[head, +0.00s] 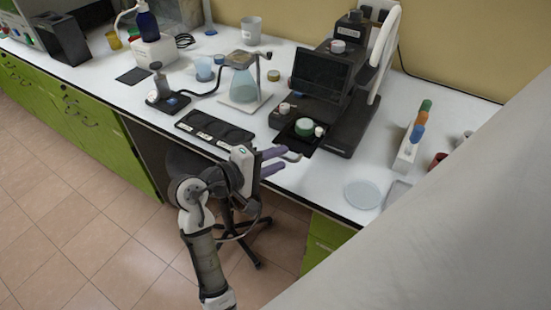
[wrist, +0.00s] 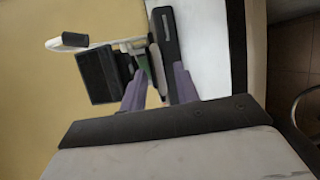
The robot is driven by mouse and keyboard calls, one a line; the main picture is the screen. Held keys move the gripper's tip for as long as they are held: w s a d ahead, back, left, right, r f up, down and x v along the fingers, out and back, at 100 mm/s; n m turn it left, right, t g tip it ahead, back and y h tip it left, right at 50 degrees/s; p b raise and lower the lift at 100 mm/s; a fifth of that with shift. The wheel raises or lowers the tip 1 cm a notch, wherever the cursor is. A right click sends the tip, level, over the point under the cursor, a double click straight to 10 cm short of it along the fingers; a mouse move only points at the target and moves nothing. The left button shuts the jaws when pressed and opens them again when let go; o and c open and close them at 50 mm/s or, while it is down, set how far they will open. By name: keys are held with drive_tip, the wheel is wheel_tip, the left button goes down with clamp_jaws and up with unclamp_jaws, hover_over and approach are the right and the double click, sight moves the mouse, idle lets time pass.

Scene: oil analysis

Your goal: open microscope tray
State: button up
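The dark microscope (head: 335,80) stands on the white bench, with a black screen on its front. Its black tray (head: 287,137) is low at the front, near a green round piece and small white knobs. A light curved handle (head: 291,156) shows at the tray's front. My gripper (head: 283,160) has purple fingers spread apart and empty, just in front of the bench edge and close to the handle. Contact with the handle cannot be told. In the wrist view, the gripper (wrist: 160,80) points toward the microscope (wrist: 97,75), which appears sideways; the handle is not clear there.
A black slide mat (head: 214,132) lies left of the tray. A flask (head: 243,83) on a stand is behind it. A rack of coloured tubes (head: 411,140) and a glass dish (head: 363,194) are to the right. A stool (head: 240,225) stands below the bench.

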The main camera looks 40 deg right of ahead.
drive_tip(key=shift+a, duration=0.1)
drive_tip(key=b+v, duration=0.2)
drive_tip(key=v, duration=1.1)
drive_tip(key=shift+a, duration=0.35)
